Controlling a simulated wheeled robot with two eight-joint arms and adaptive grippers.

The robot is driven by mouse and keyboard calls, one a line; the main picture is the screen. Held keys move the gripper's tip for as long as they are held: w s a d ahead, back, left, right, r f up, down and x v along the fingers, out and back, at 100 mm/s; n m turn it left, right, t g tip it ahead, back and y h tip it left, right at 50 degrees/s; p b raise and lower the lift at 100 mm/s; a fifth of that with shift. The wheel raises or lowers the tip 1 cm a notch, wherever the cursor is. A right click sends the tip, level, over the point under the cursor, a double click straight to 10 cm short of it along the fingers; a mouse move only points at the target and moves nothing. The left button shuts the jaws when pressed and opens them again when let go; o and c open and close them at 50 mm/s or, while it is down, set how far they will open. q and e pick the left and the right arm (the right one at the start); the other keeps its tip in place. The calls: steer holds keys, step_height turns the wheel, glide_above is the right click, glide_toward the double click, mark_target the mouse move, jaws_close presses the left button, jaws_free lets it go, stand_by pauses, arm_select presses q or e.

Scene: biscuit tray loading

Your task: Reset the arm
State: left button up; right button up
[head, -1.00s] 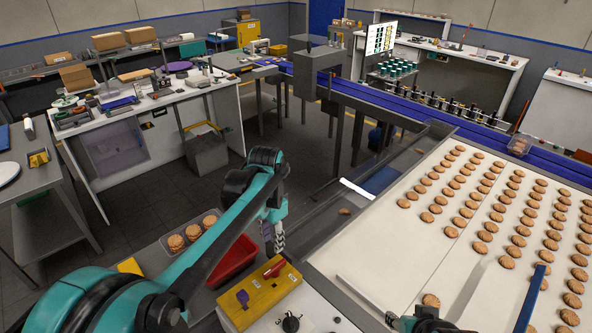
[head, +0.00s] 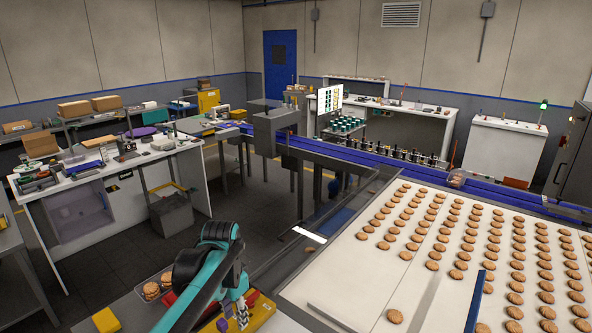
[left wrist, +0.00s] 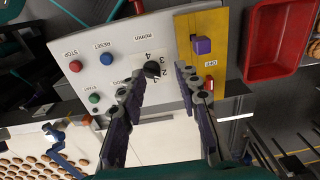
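My left gripper (head: 241,311) is low in the head view, in front of the far end of a yellow box (head: 265,310). In the left wrist view its two fingers (left wrist: 155,82) are apart with nothing between them. Beyond the fingertips there is a white control panel (left wrist: 110,55) with red, blue and green buttons and a black dial. The yellow box (left wrist: 214,22) also shows there, with a purple switch (left wrist: 202,45). I cannot tell whether the fingers touch the panel. My right gripper is not in view.
A clear tray with biscuits (head: 152,291) stands left of my left arm. A red bin (left wrist: 272,45) lies beside the yellow box. A white belt (head: 345,270) with rows of biscuits fills the right, with a blue bar (head: 474,303) over it. A blue conveyor (head: 357,152) runs behind.

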arm_select(q)
steer(key=s+a+f+n+t+b, duration=0.2)
steer(key=s+f+n+t+b, duration=0.4)
steer(key=s+f+b, duration=0.4)
steer(key=s+f+n, duration=0.1)
steer(key=s+f, duration=0.1)
steer(key=s, duration=0.3)
steer(key=shift+s+a+t, duration=0.15)
steer(key=shift+a+t, duration=0.25)
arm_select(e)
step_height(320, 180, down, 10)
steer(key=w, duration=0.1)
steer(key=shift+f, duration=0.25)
